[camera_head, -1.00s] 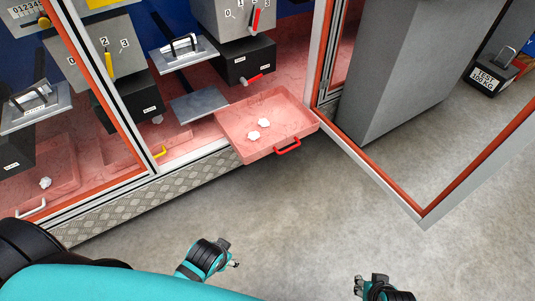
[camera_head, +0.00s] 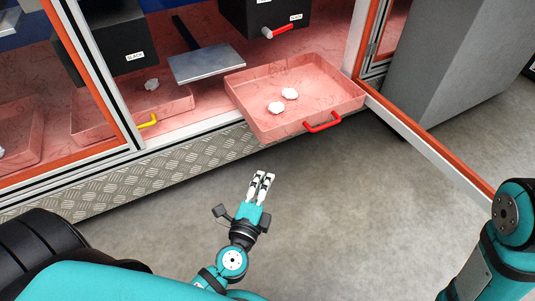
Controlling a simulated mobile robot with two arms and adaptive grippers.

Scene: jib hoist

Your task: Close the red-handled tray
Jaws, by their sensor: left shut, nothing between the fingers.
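The red-handled tray (camera_head: 300,98) is a pink, shallow tray that sticks out of the cabinet front over the floor. Two white crumpled lumps (camera_head: 283,100) lie in it. Its red handle (camera_head: 322,124) is on the front wall and faces me. My left gripper (camera_head: 264,177) is shut and empty, its fingers pointing up toward the cabinet. It is below and left of the handle in the picture, apart from the tray. A teal arm link of mine shows at the right edge, but the right gripper is out of view.
An open door with an orange-edged frame (camera_head: 430,147) stands right of the tray. A yellow-handled tray (camera_head: 120,116) sits inside the cabinet at left, behind a frame post (camera_head: 88,60). The floor before the cabinet is clear.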

